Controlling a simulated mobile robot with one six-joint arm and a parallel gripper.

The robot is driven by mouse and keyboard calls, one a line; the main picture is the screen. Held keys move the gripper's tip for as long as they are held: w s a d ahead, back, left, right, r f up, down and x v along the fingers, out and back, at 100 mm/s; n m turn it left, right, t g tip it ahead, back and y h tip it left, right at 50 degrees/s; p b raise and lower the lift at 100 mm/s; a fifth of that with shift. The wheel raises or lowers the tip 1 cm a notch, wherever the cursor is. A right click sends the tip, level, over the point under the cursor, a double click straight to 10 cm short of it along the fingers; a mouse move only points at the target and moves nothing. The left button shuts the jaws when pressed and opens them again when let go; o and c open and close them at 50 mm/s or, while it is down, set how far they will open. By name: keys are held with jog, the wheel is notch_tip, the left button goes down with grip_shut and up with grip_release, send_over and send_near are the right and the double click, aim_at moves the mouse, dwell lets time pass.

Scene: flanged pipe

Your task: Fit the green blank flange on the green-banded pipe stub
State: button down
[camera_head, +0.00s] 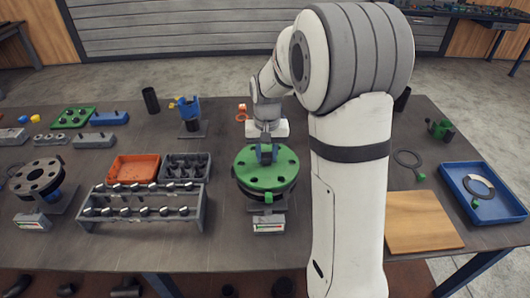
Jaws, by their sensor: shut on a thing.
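The green blank flange (285,173), a round disc with dark bolt holes, lies flat on top of the green-banded pipe stub near the table's middle. The stub's dark flange (286,193) shows as a rim below the disc, with a small green mark (268,198) at its front. My gripper (266,151) comes down from behind onto the middle of the disc and is shut on a small blue part there, seemingly the disc's grip. I cannot tell whether the disc touches the stub all round or whether the holes line up.
A grey rack (145,209) of bolts, an orange tray (118,171) and a grey tray (205,158) stand left. Another flanged stub (38,178) is farther left. My arm hides some table.

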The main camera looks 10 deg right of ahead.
aim_at(267, 155)
jog(key=shift+f+b, duration=0.3)
jog(key=shift+f, duration=0.15)
dwell(0.6)
jog(key=c, duration=1)
grip_release()
notch_tip(267, 155, up, 8)
jog(key=shift+f+b, duration=0.2)
jog(key=shift+b, duration=0.1)
notch_tip(267, 155, up, 9)
jog(key=p, duration=0.6)
jog(key=shift+r+p, duration=0.1)
jog(key=shift+p, duration=0.3)
